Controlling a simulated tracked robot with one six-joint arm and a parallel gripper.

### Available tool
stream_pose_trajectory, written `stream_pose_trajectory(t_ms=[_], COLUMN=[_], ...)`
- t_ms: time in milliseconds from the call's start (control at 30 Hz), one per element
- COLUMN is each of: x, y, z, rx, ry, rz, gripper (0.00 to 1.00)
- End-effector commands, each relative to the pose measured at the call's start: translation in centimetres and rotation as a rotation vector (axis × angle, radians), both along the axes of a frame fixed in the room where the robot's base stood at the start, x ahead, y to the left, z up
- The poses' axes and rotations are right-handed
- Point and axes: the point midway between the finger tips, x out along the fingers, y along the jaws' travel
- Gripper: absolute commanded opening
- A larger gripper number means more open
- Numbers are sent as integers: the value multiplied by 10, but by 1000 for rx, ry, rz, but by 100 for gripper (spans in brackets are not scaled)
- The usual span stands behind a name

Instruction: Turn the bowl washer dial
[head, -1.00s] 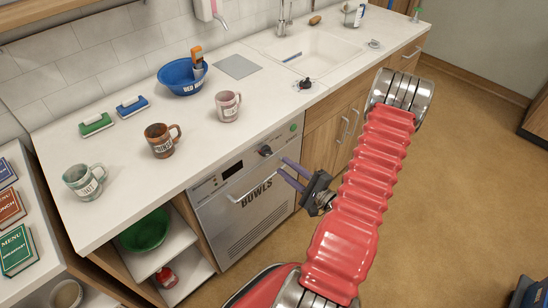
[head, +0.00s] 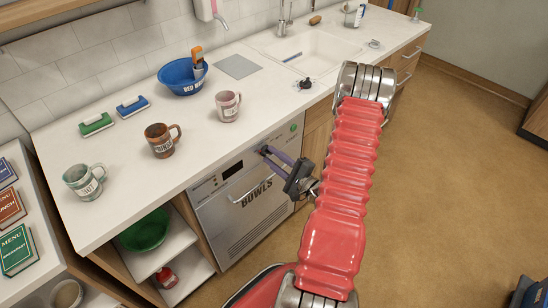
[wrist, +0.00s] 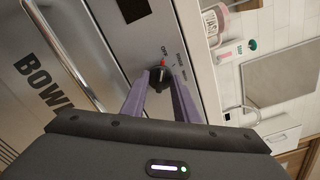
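The bowl washer (head: 243,205) is a steel front marked "BOWLS" under the counter, with a handle bar and a dark display. Its dial (wrist: 162,72) is a black knob with a red mark, on the upper panel in the wrist view. My gripper (wrist: 160,85) has purple fingers standing apart, one on each side of the dial. Whether the fingers touch the knob I cannot tell. In the head view, my gripper (head: 268,153) is at the panel's upper right, and its fingers hide most of the dial.
The counter (head: 120,190) above holds mugs, including a pink mug (head: 228,106), and a blue bowl (head: 183,76). A second black knob (head: 305,83) sits on the counter by the sink. The washer's handle bar (wrist: 62,52) runs close to my gripper.

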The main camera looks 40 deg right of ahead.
Motion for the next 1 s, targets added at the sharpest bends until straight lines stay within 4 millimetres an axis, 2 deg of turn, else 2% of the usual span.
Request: stream_pose_trajectory(t_ms=[33, 367, 600, 1000], x=[0, 0, 0, -1], y=[0, 0, -4, 0], z=[0, 0, -1, -1], rx=[0, 0, 1, 66], ry=[0, 0, 1, 5], rz=[0, 0, 0, -1], gripper=[24, 1, 0, 0])
